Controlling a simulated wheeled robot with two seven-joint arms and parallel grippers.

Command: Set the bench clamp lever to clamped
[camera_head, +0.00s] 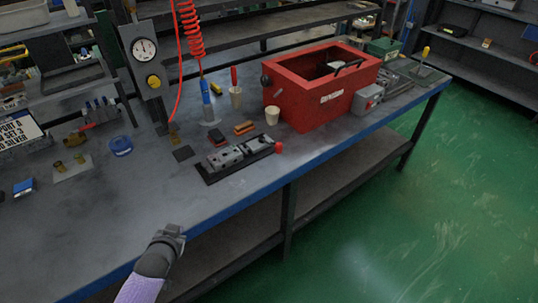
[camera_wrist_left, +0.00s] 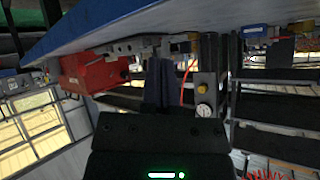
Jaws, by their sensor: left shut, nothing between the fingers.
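The bench clamp (camera_head: 236,157) is a grey metal block on a dark base plate, lying on the bench near its front edge. A red ball knob (camera_head: 279,147) sits at its right end, close to the edge. Whether the lever stands clamped or not, I cannot tell. My left gripper (camera_head: 172,234) is at the front edge of the bench, left of and nearer than the clamp, well apart from it. Its dark fingers (camera_wrist_left: 160,82) are together and empty in the left wrist view. My right gripper is in neither view.
The blue-edged bench (camera_head: 110,245) is clear between my left gripper and the clamp. A red open box (camera_head: 310,105) stands behind and right of the clamp. A pale cup (camera_head: 272,116), a blue-handled tool (camera_head: 207,103) and a gauge post (camera_head: 147,55) stand behind.

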